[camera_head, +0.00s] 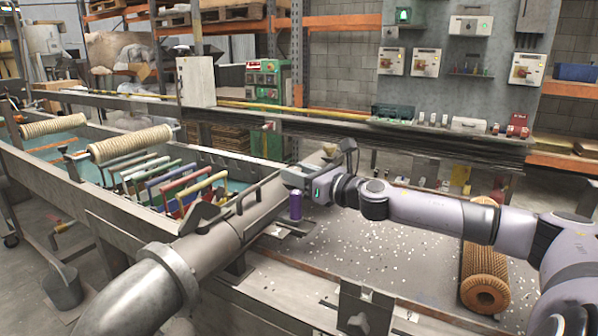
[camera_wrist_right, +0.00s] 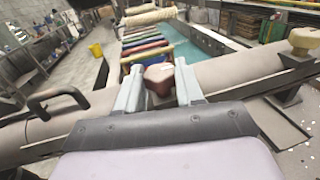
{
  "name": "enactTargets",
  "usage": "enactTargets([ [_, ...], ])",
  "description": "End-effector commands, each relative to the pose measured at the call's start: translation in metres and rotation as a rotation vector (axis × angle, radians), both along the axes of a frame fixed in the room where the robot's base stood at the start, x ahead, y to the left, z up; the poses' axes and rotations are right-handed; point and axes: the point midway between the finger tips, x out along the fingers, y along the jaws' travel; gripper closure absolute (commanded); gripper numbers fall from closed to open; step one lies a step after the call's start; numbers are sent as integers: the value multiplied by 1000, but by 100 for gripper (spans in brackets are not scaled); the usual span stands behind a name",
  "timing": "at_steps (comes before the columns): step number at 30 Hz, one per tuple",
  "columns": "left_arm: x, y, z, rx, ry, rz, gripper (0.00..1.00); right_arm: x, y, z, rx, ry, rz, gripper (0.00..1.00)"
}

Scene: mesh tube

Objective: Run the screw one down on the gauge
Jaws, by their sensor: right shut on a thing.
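A thick grey tube (camera_head: 215,246) runs diagonally through the head view, and it crosses the right wrist view (camera_wrist_right: 235,72) too. My right gripper (camera_head: 285,177) reaches in from the right at the tube's middle. In the right wrist view, its two pale fingers (camera_wrist_right: 160,72) are shut on a reddish-brown knob (camera_wrist_right: 158,80) at the tube. The stem below the knob is hidden, so how far it is screwed down cannot be told. A second, beige knob (camera_wrist_right: 305,38) stands farther right on the tube. No dial is clear. My left gripper is not in view.
A purple can (camera_head: 296,205) stands close below my right gripper. A trough with coloured frames (camera_head: 180,187) lies behind. A brown mesh roll (camera_head: 484,275) lies on the debris-strewn bench (camera_head: 375,255) at right.

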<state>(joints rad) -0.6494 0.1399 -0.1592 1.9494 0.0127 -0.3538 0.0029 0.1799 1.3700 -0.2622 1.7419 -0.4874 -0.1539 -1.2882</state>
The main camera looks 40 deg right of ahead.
Motion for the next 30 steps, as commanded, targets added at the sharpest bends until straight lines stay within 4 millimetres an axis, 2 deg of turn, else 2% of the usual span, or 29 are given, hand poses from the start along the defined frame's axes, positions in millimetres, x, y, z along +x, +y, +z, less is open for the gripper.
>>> enactTargets([
  [8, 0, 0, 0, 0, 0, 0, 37, 0, 0, 0, 1, 1, 1, 94],
  [9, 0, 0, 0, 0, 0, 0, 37, 0, 0, 0, 1, 1, 1, 60],
  [11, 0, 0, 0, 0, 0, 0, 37, 0, 0, 0, 1, 1, 1, 40],
  [12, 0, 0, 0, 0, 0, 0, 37, 0, 0, 0, 1, 1, 1, 37],
  [30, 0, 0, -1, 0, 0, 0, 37, 1, -3, 0, 0, 0, 2, 37],
])
